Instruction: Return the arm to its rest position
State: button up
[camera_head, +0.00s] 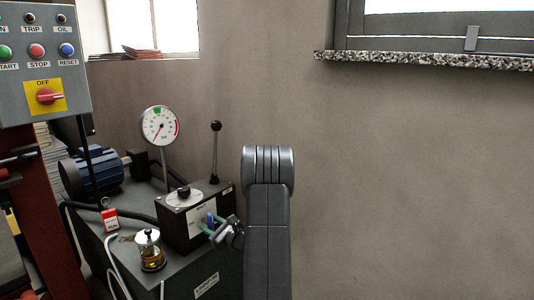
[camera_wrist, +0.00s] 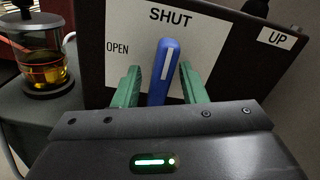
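My gripper (camera_head: 219,229) is at the front of a dark box on the machine, and my arm rises at the middle of the head view. In the wrist view, its green fingers (camera_wrist: 158,88) stand apart on either side of a blue lever (camera_wrist: 165,68) with a white stripe. A small gap shows on each side, so the gripper is open. The lever is nearly upright, leaning slightly right, and points toward the word SHUT on a white plate (camera_wrist: 127,22). OPEN is printed at its left. The lever's lower end is hidden behind my gripper.
A glass cup of amber liquid (camera_head: 152,257) stands left of my gripper. A gauge (camera_head: 160,126), a black-knobbed lever (camera_head: 215,150) and a blue motor (camera_head: 97,175) are behind. A control panel (camera_head: 40,75) is at far left. A stone sill (camera_head: 430,60) juts out at upper right; the wall below is bare.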

jog(key=n+b, duration=0.1)
jog(key=n, duration=0.4)
jog(key=shift+n, duration=0.3)
dwell(0.4)
